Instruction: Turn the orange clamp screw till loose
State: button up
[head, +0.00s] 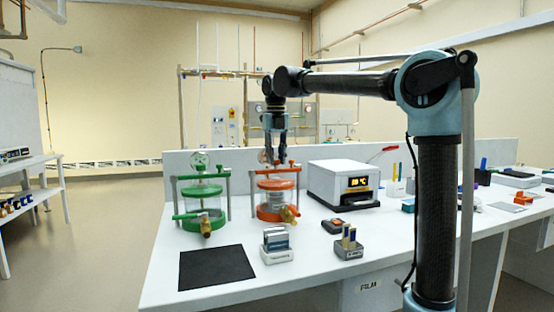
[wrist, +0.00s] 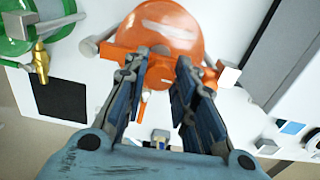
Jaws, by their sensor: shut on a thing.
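The orange clamp screw (wrist: 159,75) is between my gripper's fingertips in the wrist view. My gripper (wrist: 161,63) reaches down from above and is shut on the screw; the fingers hide part of it. Below it is the round orange lid (wrist: 172,24) of the orange vessel. In the head view my gripper (head: 275,152) points straight down over the top of the orange vessel (head: 274,185), which stands upright in a grey frame. The screw's contact with the fingers is too small to see clearly there.
A green vessel (head: 203,197) in a similar frame stands to the left. A black mat (head: 216,267) and a grey rack (head: 276,245) lie in front.

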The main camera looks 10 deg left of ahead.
jog(key=shift+d, duration=0.1)
jog(key=o, duration=1.1)
jog(key=shift+w, duration=0.1)
notch_tip(320, 180, up, 12)
jog(key=shift+w+f, duration=0.1)
